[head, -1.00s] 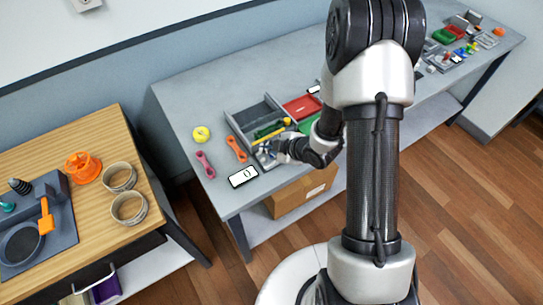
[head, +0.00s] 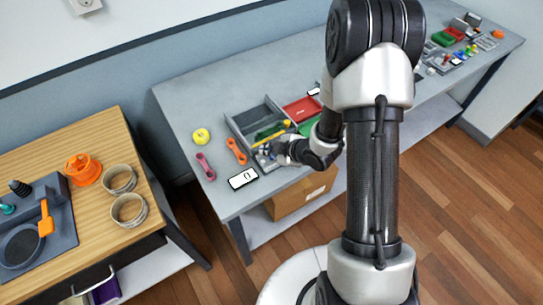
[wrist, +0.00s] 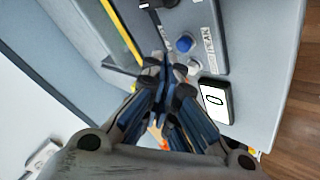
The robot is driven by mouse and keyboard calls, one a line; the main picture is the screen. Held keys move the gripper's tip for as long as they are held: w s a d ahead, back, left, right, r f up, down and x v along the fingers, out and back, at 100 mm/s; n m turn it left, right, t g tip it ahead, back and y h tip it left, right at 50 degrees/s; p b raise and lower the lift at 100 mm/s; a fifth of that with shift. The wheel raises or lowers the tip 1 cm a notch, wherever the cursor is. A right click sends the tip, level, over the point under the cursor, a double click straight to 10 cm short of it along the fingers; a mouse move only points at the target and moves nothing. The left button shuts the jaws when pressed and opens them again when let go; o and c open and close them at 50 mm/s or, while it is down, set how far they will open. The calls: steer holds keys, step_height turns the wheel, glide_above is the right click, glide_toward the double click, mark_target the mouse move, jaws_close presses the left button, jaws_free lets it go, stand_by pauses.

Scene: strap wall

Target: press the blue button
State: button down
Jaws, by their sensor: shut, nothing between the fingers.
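The blue button (wrist: 184,43) is a round blue cap on a grey panel (wrist: 207,24) in the wrist view. My gripper (wrist: 163,70) is shut and empty; its fingertips show below and left of the button, apart from it in the picture. I cannot tell how high they are above the panel. In the head view my gripper (head: 272,153) is low over the panel at the near side of the grey bench, and hides much of it. The button cannot be made out there.
A pale knob (wrist: 194,67) sits close to the button. A white display (head: 243,179) lies beside the panel. A grey tray (head: 246,119), an orange wrench-like piece (head: 236,151) and a pink one (head: 206,166) lie nearby.

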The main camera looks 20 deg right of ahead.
mark_target(270, 161)
steer(key=shift+f, duration=0.1)
steer(key=shift+f+b, duration=0.35)
steer(key=shift+b, duration=0.2)
steer(key=shift+f+b, duration=0.4)
stand_by(0.6)
steer(key=shift+r, duration=0.15)
steer(key=shift+r+p, duration=0.6)
steer(key=shift+r, duration=0.1)
steer(key=shift+r+p, duration=1.85)
steer(key=shift+r, duration=0.65)
